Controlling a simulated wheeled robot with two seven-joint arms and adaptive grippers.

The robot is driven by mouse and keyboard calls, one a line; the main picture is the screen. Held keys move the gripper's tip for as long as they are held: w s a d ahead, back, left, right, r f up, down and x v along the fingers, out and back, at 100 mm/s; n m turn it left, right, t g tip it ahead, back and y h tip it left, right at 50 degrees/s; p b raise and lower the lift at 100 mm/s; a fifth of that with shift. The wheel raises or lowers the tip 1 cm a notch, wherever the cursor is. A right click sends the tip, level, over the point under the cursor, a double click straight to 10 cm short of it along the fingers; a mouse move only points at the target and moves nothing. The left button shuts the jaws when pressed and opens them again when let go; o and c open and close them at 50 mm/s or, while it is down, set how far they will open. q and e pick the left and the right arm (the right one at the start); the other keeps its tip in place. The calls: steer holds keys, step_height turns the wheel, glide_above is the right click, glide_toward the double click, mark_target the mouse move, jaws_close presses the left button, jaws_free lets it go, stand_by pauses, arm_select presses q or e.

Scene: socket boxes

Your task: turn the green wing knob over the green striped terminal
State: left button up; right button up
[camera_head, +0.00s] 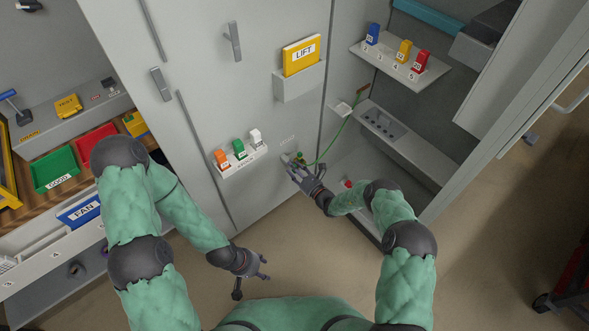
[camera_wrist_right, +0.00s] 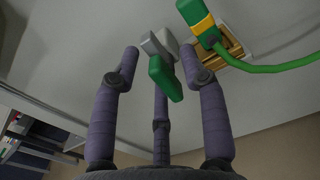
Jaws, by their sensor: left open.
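The green wing knob (camera_wrist_right: 162,78) shows in the right wrist view, with a pale grey part behind it against the grey panel. To its right is a brass-coloured terminal (camera_wrist_right: 232,48) with a green plug with a yellow band (camera_wrist_right: 203,24) and a green cable. My right gripper (camera_head: 298,170) is at the cabinet front by the green cable's end. In the wrist view its fingers (camera_wrist_right: 161,72) are spread around the knob, with visible gaps at the sides; contact by the middle finger is unclear. My left gripper (camera_head: 253,279) is open and empty, low in front of the cabinet.
A small shelf with orange, green and white blocks (camera_head: 240,161) is left of my right gripper. The green cable (camera_head: 338,131) runs up and right across the cabinet edge. A yellow LIFT plate (camera_head: 301,55) is above. Open floor (camera_head: 330,275) lies in front.

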steer(key=shift+s, duration=0.1)
steer(key=v, duration=1.2)
